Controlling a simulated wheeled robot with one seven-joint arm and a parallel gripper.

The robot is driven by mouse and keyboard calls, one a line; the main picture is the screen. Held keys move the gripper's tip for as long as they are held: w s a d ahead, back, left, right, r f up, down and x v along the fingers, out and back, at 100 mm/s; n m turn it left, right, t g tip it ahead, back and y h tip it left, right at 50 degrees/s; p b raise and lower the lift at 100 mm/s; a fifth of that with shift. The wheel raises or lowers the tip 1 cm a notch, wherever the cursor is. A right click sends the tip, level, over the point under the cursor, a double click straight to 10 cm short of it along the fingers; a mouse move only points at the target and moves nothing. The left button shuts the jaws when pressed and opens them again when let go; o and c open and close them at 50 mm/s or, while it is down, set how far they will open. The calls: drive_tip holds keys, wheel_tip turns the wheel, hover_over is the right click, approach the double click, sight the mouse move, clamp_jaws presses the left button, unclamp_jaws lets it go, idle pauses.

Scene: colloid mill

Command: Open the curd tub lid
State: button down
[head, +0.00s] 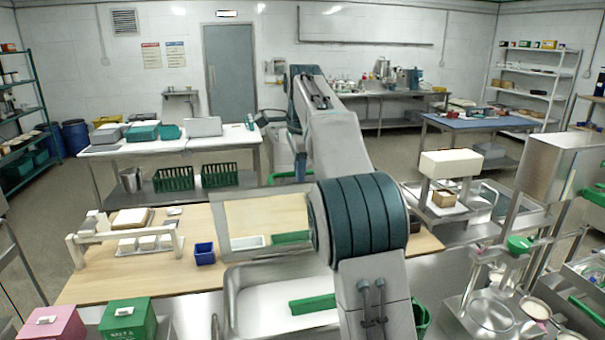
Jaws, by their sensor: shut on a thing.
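The curd tub (229,300) is a white-lined steel basin at the front middle, partly behind my arm. Its lid (262,216) is a clear, pale-framed panel that stands raised at the tub's back edge. The tub's inside shows. A green bar, which looks like the lid's handle (283,178), is at the panel's top edge. My gripper (299,170) is at this bar, shut on it, and mostly hidden behind my forearm.
A wooden worktop (185,270) beside the tub bears a blue cup (204,253) and a white press frame (125,238). Pink (54,324) and green (128,320) boxes stand front left. Steel machinery (490,310) crowds the right. A white table (180,147) stands behind.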

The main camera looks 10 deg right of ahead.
drive_tip(key=shift+w+f, duration=0.3)
drive_tip(key=shift+f, duration=0.15)
drive_tip(key=c, duration=1.6)
unclamp_jaws()
drive_tip(key=shift+o, duration=0.7)
drive_tip(key=shift+w+a, duration=0.1)
drive_tip(key=shift+w, duration=0.3)
drive_tip(key=shift+s+r, duration=0.25)
drive_tip(key=shift+r, duration=0.55)
drive_tip(key=shift+v, duration=2.3)
drive_tip(key=shift+r, duration=0.55)
